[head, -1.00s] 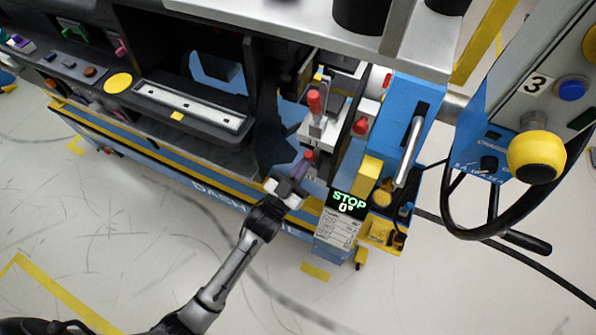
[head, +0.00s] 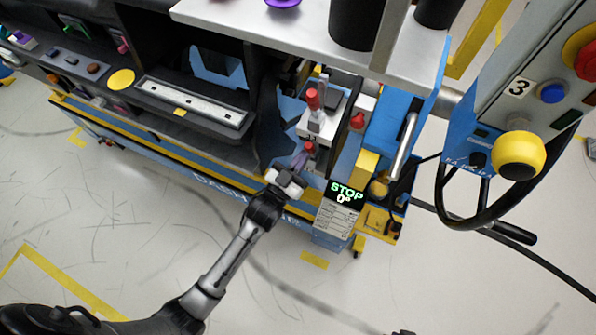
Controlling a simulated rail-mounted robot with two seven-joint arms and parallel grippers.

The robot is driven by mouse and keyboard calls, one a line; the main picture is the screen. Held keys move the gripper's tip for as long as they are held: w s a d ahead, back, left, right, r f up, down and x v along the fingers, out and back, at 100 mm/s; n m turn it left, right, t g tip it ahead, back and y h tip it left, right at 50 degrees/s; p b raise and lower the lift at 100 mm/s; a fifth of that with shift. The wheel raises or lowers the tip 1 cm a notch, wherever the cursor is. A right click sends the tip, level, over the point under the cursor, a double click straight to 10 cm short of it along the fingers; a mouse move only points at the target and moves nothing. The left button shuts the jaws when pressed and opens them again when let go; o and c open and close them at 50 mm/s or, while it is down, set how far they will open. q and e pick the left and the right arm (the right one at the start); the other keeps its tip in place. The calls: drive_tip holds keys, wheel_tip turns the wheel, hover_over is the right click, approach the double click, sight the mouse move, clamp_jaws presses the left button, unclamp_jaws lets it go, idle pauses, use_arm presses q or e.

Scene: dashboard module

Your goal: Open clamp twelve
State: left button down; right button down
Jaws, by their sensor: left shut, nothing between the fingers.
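Several red-tipped clamp handles stand at the right end of the dashboard module. One upright red handle (head: 313,99) rises from a pale clamp body (head: 318,124). A lower red knob (head: 309,147) is just in front of it, and another red knob (head: 358,120) is to the right. I cannot read which one is clamp twelve. My left gripper (head: 301,160) is shut and empty, its fingertips close beside the lower red knob; I cannot tell whether they touch it. My right gripper is not in view.
A display reading STOP (head: 346,191) and a blue housing with a metal handle (head: 401,147) stand right of the clamps. A grey shelf (head: 300,28) overhangs them. A control box with a yellow knob (head: 518,155) hangs at the right. The floor in front is clear.

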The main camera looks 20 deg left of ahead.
use_arm(q)
drive_tip(key=p+v, duration=0.1)
drive_tip(key=v, duration=1.3)
drive_tip(key=shift+f, duration=0.2)
drive_tip(key=shift+w+a, duration=0.1)
